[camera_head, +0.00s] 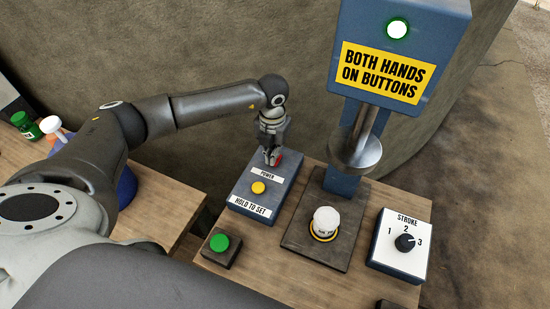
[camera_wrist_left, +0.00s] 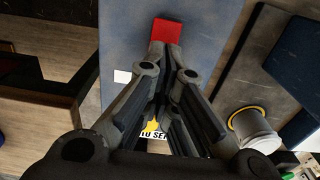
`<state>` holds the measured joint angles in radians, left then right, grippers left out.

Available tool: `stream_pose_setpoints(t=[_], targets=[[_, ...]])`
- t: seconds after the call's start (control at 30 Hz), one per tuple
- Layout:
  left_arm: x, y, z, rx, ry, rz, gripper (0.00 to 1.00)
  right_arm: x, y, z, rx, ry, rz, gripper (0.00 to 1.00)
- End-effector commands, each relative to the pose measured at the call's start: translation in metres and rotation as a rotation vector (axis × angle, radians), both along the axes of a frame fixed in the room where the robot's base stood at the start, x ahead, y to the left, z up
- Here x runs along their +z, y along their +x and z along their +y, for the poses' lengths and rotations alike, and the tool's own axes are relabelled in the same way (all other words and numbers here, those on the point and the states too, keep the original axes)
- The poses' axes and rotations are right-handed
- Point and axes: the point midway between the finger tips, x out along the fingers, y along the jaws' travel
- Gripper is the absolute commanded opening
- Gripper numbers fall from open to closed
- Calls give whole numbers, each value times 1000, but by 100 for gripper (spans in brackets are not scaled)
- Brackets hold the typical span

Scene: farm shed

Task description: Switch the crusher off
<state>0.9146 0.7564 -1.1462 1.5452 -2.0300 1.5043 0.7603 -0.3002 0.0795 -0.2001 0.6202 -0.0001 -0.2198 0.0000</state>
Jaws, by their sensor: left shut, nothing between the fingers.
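The crusher (camera_head: 343,180) is a blue press with a metal ram above a dark base plate. Its head carries a lit green lamp (camera_head: 397,29) and a yellow sign reading "BOTH HANDS ON BUTTONS". A blue power box (camera_head: 252,208) stands left of it, with a "POWER" label, a yellow button (camera_head: 258,188) and a "HOLD TO SET" label. A red switch (camera_head: 278,159) sits at the box's far end; it also shows in the left wrist view (camera_wrist_left: 166,29). My left gripper (camera_head: 271,158) is shut and empty, its tips at the red switch, partly covering it. My right gripper is not in view.
A white, lidded container (camera_head: 326,221) stands under the ram. A stroke dial box (camera_head: 401,250) is at right, its knob near 2 or 3. A green button (camera_head: 219,243) sits at front left. A second table (camera_head: 165,215) with bottles is at left, behind my arm.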

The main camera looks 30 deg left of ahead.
Motion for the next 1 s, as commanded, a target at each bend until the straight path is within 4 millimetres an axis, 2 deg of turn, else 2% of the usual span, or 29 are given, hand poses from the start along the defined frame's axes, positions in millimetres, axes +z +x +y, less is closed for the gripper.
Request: stream_pose_setpoints(t=[1.0], targets=[[-16,0,0,0,0,0,0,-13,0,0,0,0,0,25]])
